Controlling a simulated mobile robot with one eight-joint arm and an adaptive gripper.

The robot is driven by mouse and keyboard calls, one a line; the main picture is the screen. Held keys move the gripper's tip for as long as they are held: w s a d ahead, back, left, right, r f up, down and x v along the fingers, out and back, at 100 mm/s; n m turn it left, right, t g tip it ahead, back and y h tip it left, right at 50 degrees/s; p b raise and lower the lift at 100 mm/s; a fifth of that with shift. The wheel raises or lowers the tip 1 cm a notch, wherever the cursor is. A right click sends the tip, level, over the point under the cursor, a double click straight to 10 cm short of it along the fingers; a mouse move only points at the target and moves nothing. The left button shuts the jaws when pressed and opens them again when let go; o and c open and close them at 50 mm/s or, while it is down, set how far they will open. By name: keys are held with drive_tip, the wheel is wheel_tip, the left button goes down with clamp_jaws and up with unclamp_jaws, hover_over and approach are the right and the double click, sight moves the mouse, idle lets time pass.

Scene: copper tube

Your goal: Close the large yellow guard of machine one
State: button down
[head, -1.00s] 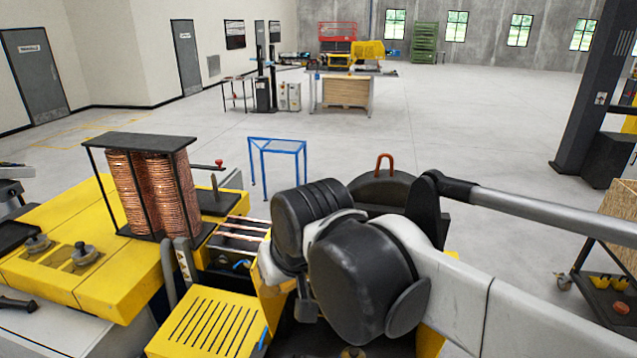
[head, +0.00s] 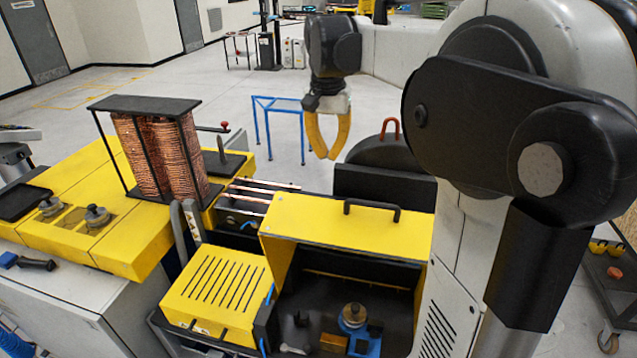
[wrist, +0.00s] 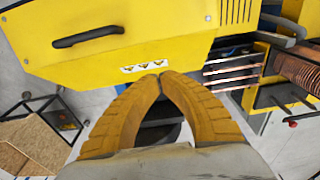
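The large yellow guard (head: 345,232) is raised, with a black handle (head: 371,207) on its top face. The dark work chamber below it is open to view. My gripper (head: 325,155) hangs beyond the guard's far side, yellow fingers pointing down, apart from the handle. In the wrist view, the fingertips of my gripper (wrist: 161,77) meet with nothing between them. The guard (wrist: 125,50) fills the top there, with its handle (wrist: 88,37) at upper left and warning triangles near its edge.
A smaller slotted yellow cover (head: 215,288) stands left of the guard. Copper coils (head: 155,155) in a black frame stand further left. A blue stand (head: 283,112) is behind. My arm covers the right side. A wooden-panelled cart (head: 610,270) is at far right.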

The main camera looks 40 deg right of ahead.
drive_tip(key=f, duration=0.5)
drive_tip(key=shift+w+d+f+p, duration=0.2)
drive_tip(key=shift+d+f+p, duration=0.1)
drive_tip(key=shift+p, duration=0.1)
drive_tip(key=s+a+f, duration=0.1)
drive_tip(key=a+f+p, duration=0.1)
drive_tip(key=shift+s+f, duration=0.35)
drive_tip(key=shift+f, duration=0.15)
drive_tip(key=shift+a, duration=0.1)
